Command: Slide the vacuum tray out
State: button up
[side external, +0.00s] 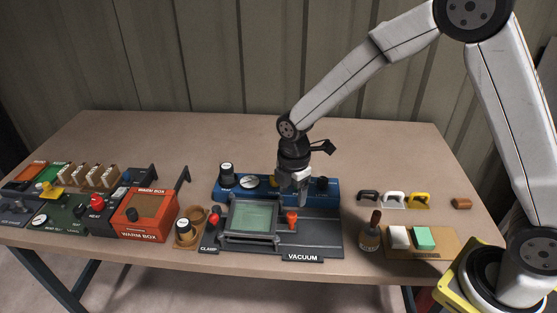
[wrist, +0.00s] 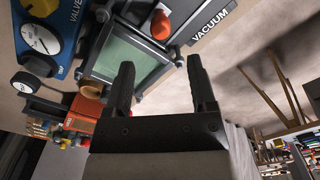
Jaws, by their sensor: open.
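The vacuum tray (side external: 250,217) is a dark square frame with a pale green pane, seated on the grey base plate labelled VACUUM (side external: 322,240). It also shows in the wrist view (wrist: 128,60), tilted, just beyond my fingers. Red clamp knobs stand on both sides of the tray, one at its left (side external: 214,220) and one at its right (side external: 292,217). My gripper (side external: 302,200) is above the right rear part of the vacuum station. In the wrist view its two fingers (wrist: 160,85) are apart with nothing between them.
A blue panel (side external: 333,190) with a gauge and knobs stands behind the tray. The orange warm box (side external: 145,212) is to the left. A brush (side external: 371,232) and a board with white and green blocks (side external: 440,250) are to the right. The table's back is clear.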

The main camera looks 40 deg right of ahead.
aim_at(291, 214)
jog(key=shift+f, duration=3.8)
grip_shut()
